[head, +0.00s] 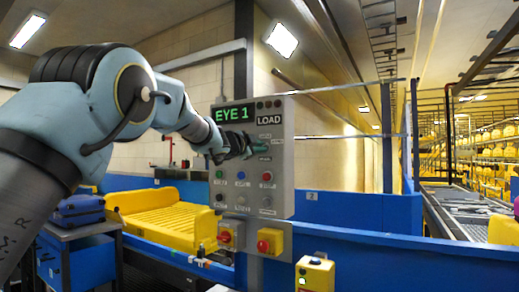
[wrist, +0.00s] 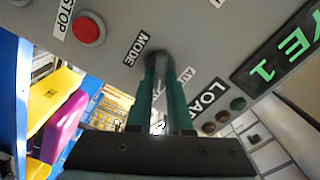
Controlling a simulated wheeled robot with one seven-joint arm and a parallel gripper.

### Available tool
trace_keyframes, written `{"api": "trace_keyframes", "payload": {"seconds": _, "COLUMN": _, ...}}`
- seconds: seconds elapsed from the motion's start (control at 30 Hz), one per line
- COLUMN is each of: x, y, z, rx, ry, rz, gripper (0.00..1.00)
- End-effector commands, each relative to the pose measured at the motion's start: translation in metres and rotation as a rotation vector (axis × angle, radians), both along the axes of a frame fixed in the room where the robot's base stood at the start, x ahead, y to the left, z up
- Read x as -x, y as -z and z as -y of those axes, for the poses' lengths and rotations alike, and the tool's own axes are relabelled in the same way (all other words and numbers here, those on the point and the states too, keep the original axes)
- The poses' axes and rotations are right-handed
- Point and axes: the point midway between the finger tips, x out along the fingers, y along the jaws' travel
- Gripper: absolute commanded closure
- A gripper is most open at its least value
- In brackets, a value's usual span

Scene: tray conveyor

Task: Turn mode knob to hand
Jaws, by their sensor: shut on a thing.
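The grey control panel (head: 283,190) stands upright in front of me, with a green "EYE 1" display (head: 236,113) and a LOAD label (head: 269,121). My gripper (head: 262,147) reaches its right part from the left. In the wrist view my gripper's two green fingers (wrist: 163,76) are shut on the dark mode knob (wrist: 158,57), beside the MODE label (wrist: 136,48). An AUTO label (wrist: 186,80) is partly hidden by a finger. The fingers cover much of the knob, so I cannot tell where it points. No HAND label is readable.
Below the gripper the panel has several buttons, including a red one (head: 267,176); the wrist view shows a red STOP button (wrist: 88,28). A blue conveyor wall (head: 350,255) and yellow tray (head: 165,218) lie behind.

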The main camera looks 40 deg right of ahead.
Motion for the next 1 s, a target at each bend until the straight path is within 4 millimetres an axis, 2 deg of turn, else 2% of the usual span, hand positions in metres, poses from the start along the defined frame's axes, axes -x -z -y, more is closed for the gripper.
{"api": "trace_keyframes", "payload": {"seconds": 0.37, "x": -0.0004, "y": 0.0011, "z": -0.0001, "rx": -0.004, "ry": -0.001, "rz": 0.006, "gripper": 1.00}}
{"api": "trace_keyframes", "payload": {"seconds": 0.4, "x": -0.0004, "y": 0.0011, "z": -0.0001, "rx": -0.004, "ry": -0.001, "rz": 0.006, "gripper": 0.80}}
{"api": "trace_keyframes", "payload": {"seconds": 0.63, "x": -0.0002, "y": 0.0006, "z": -0.0001, "rx": -0.003, "ry": 0.000, "rz": 0.005, "gripper": 0.54}}
{"api": "trace_keyframes", "payload": {"seconds": 1.0, "x": 0.0011, "y": 0.0006, "z": -0.0057, "rx": 0.000, "ry": 0.000, "rz": 0.005, "gripper": 0.53}}
